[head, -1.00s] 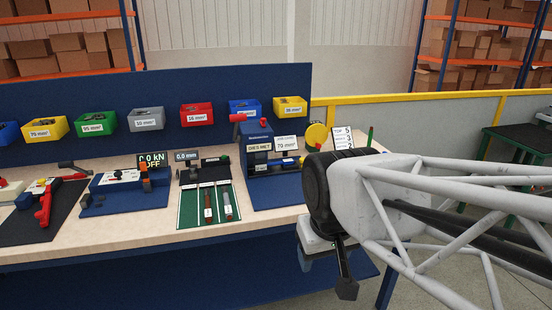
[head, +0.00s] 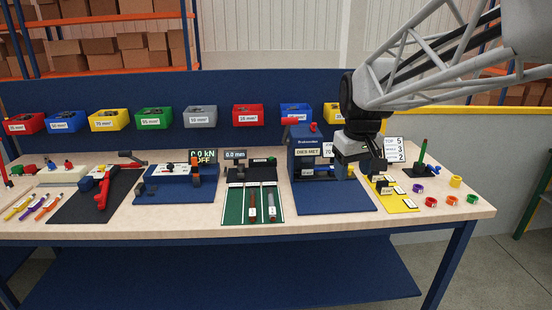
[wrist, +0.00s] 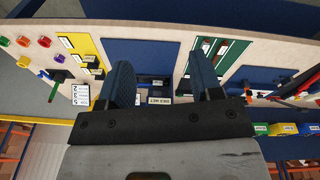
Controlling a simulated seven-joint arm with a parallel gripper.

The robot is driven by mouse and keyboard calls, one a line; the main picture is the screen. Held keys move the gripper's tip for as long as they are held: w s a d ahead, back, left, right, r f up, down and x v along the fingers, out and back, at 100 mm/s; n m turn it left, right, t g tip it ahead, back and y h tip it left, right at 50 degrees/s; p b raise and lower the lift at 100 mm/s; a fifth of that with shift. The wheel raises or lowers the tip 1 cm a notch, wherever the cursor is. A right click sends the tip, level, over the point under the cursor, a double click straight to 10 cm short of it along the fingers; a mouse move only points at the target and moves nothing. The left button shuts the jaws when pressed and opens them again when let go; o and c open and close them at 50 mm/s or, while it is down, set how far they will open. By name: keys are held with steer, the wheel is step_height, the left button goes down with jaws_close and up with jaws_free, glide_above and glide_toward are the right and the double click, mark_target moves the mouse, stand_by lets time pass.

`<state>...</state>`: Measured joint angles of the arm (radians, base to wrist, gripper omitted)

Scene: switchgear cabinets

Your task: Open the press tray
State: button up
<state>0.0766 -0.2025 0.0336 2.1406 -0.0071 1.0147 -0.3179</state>
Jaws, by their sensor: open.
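The blue press (head: 307,150) stands on a blue base plate (head: 335,200) right of the bench's middle, with a red part on top and a white label on its front. I cannot clearly make out its tray; my gripper hides part of the press's right side. My gripper (head: 362,170) is open and empty, pointing down just right of the press, apart from it as far as I can tell. In the wrist view my two fingers (wrist: 161,78) are spread wide, with the blue plate and a white label (wrist: 160,100) between them.
A green mat (head: 237,207) with strips lies left of the press. A yellow board (head: 397,198), a black stand with a green post (head: 422,158) and several coloured rings are at the right. Coloured bins (head: 248,115) hang on the blue back panel.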

steer(key=w+d+n, duration=0.2)
steer(key=w+d, duration=0.2)
steer(key=w, duration=1.1)
steer(key=n+g, duration=0.2)
steer(key=n, duration=0.2)
glide_above(351, 167)
steer(key=f, duration=1.7)
steer(key=shift+s+a, duration=0.2)
steer(key=shift+a, duration=0.05)
steer(key=shift+w+d+f, duration=0.2)
steer(key=shift+w+f, duration=0.05)
steer(key=shift+f, duration=3.85)
